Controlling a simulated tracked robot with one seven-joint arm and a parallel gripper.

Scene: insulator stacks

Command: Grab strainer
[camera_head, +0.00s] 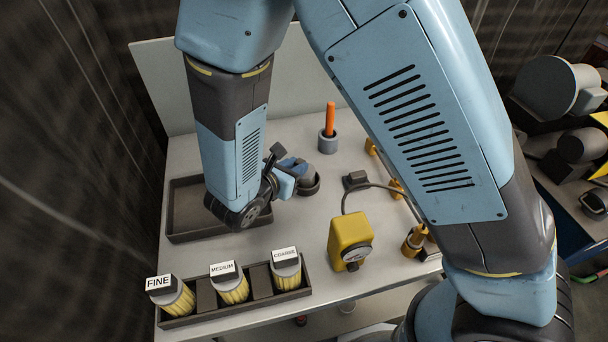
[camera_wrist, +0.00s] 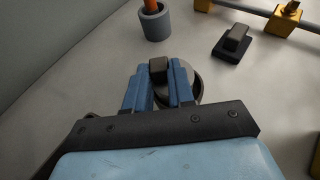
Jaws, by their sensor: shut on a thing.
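My gripper (camera_head: 294,170) is low over the table, just right of the dark tray. In the wrist view its two blue fingers (camera_wrist: 161,82) are closed on the sides of a small dark block or knob (camera_wrist: 158,67). A round dark cup-like piece (camera_wrist: 193,86) shows beside and beneath the right finger, and also in the head view (camera_head: 312,184). The knob and round piece look like the strainer and its housing, but the fingers hide where they meet. I cannot tell whether the knob is lifted.
A grey cup with an orange stick (camera_head: 329,130) stands just behind. A yellow box (camera_head: 349,242) with a cable is at the front right. A rack holds yellow cartridges labelled FINE (camera_head: 178,298), MEDIUM (camera_head: 232,288) and COARSE (camera_head: 287,274). An empty dark tray (camera_head: 187,215) lies left.

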